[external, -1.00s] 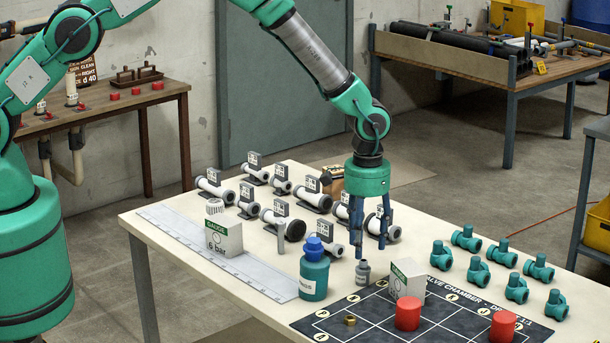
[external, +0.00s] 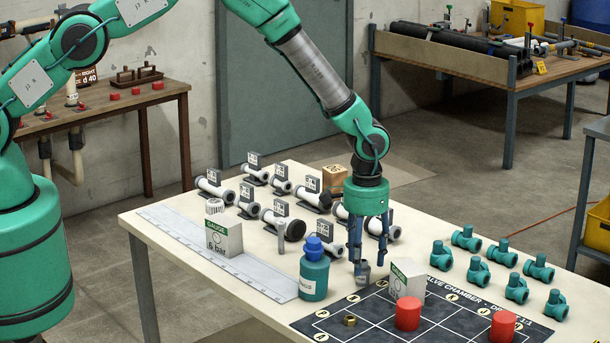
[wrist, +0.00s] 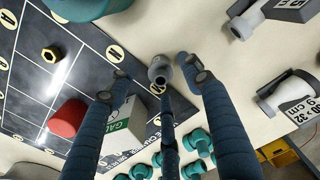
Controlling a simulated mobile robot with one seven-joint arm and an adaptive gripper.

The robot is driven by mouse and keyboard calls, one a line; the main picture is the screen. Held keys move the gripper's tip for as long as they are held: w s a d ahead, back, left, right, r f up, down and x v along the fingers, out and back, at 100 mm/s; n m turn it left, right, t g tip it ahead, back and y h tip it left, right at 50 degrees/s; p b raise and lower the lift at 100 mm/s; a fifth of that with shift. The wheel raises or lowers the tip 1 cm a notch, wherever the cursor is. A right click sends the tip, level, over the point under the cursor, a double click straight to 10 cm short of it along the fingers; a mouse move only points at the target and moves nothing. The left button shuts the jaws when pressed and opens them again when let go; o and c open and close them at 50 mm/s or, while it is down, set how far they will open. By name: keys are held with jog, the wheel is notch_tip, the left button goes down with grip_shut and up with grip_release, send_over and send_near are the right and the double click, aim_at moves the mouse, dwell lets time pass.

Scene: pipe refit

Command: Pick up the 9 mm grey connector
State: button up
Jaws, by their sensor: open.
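A small grey connector (external: 362,272) stands on the pale table by the edge of the dark mat. It also shows in the wrist view (wrist: 159,72), its round opening facing the camera. My gripper (external: 367,260) is open and low, its blue fingers close around and above the connector and partly overlapping it in the external view. In the wrist view the fingers (wrist: 153,83) are spread, with the connector between and just beyond the tips. I cannot tell whether any finger touches it.
A white gauge box (external: 408,279) stands close to the right of my fingers, beside a red cylinder (external: 408,314). A teal bottle (external: 314,277) stands to the left. Grey-white pipe fittings (external: 283,224) lie behind, and teal fittings (external: 478,274) lie to the right.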

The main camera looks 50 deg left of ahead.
jog(key=shift+f, duration=1.5)
jog(key=c, duration=1.3)
